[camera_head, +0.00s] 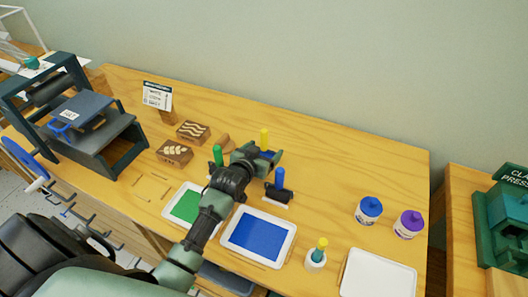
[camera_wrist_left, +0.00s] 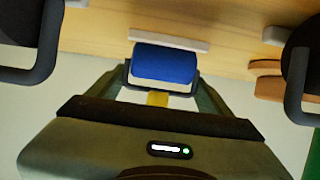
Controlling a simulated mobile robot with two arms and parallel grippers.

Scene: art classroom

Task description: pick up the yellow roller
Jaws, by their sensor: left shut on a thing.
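My left gripper, also in the left wrist view (camera_wrist_left: 157,98), is shut on the yellow handle. The fingers and wrist hide much of the roller in the head view. I cannot tell whether the drum touches its rest. My right gripper is not in view.
A green-handled roller (camera_head: 218,156) and a blue-handled roller (camera_head: 280,181) stand close on either side. Green (camera_head: 184,208) and blue (camera_head: 262,258) ink trays lie in front. Carved blocks (camera_head: 193,132) sit left. The table's back right is clear.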

